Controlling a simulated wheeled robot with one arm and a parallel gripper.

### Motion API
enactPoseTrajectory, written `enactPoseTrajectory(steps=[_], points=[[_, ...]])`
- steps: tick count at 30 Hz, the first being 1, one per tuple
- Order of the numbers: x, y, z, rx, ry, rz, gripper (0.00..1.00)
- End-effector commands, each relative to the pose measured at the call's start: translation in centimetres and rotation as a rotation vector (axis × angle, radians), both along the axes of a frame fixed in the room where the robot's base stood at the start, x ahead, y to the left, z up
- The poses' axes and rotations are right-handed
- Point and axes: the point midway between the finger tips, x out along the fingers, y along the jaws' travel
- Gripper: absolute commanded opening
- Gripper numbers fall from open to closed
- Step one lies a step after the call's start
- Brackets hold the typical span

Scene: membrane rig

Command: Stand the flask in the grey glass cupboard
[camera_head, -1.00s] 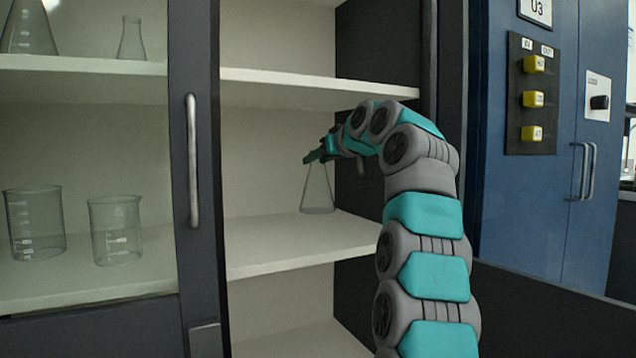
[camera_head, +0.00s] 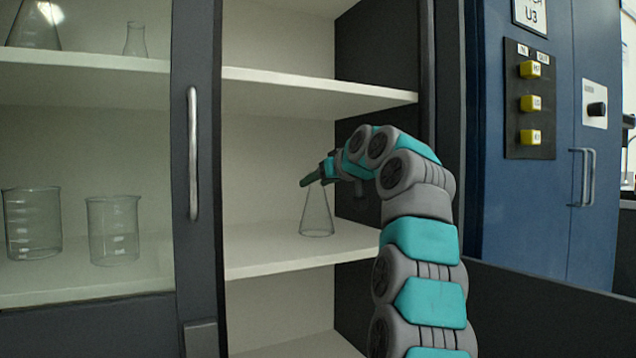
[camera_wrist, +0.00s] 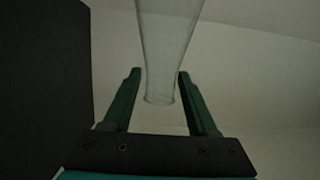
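The clear conical flask (camera_head: 317,216) is upright inside the grey glass cupboard (camera_head: 195,260), at or just above its middle shelf (camera_head: 285,252). I cannot tell whether its base touches the shelf. My gripper (camera_head: 318,178) is at the flask's neck, reaching in from the right. In the wrist view, the green fingers (camera_wrist: 160,76) stand on either side of the flask's neck (camera_wrist: 161,60), with their tips close against the glass. The flask's base is out of the wrist view.
Left of the handled door frame (camera_head: 193,155), beakers (camera_head: 113,230) stand on the middle shelf and conical flasks (camera_head: 135,40) on the upper shelf (camera_head: 300,92), behind glass. The upper shelf lies above my arm. A blue cabinet (camera_head: 555,200) stands to the right. Shelf around the flask is clear.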

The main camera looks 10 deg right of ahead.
Motion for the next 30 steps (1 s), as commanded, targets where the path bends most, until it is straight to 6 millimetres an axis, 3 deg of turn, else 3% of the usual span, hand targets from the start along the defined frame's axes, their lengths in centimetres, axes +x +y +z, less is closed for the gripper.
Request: enactPoseTrajectory(steps=[3, 14, 30], points=[[0.0, 0.0, 0.0, 0.0, 0.0, 0.0, 0.73], [0.0, 0.0, 0.6, 0.0, 0.0, 0.0, 0.73], [-7.0, -2.6, 2.6, 0.001, -0.001, 0.0, 0.73]])
